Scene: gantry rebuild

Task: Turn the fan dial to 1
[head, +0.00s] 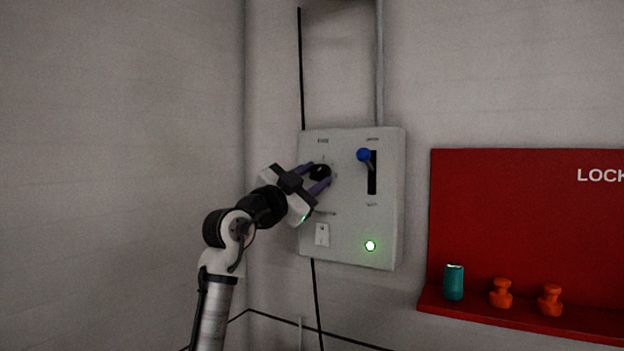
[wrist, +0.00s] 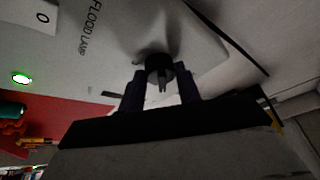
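The fan dial is a dark round knob (head: 320,172) on the upper left of a light grey wall panel (head: 345,240). In the wrist view the dial (wrist: 160,68) shows at the upper middle, with a ridge on its face. My gripper (head: 315,178) is at the panel, with its two dark purple fingers on either side of the dial. In the wrist view the fingers (wrist: 160,88) flank the dial closely; I cannot tell whether they press on it. The dial's number marks are hidden or too small to read.
A blue-knobbed lever (head: 364,155) in a black slot is right of the dial. Below are a small white switch (head: 322,234) and a lit green lamp (head: 370,246). A red lockout board (head: 520,220) at right holds a teal can (head: 454,282) and two orange items (head: 501,293).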

